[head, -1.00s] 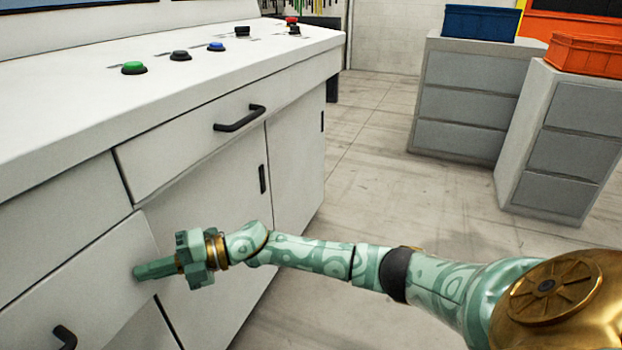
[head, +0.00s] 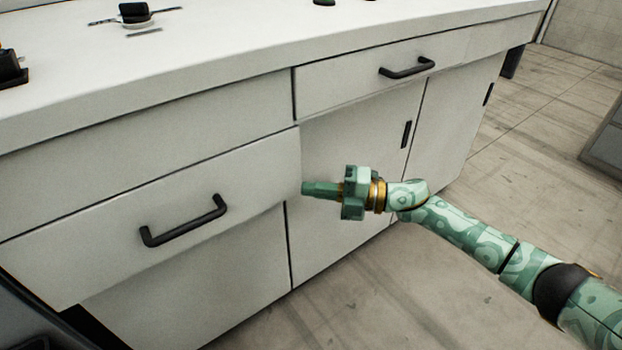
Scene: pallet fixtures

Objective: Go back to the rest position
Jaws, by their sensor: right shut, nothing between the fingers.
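My right gripper (head: 322,190) is green, with its arm coming in from the lower right. Its fingers are shut with nothing between them. They point left, beside the right edge of a lower drawer front (head: 110,225) that stands slightly out from the cabinet. I cannot tell whether the fingertips touch that edge. The drawer's black handle (head: 185,221) is left of the gripper and free. My left gripper is not in view.
The white console (head: 215,60) runs across the view, with black controls (head: 134,13) on top. An upper drawer handle (head: 407,67) and cabinet doors (head: 455,125) are at the right. Bare floor (head: 400,290) lies below and right.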

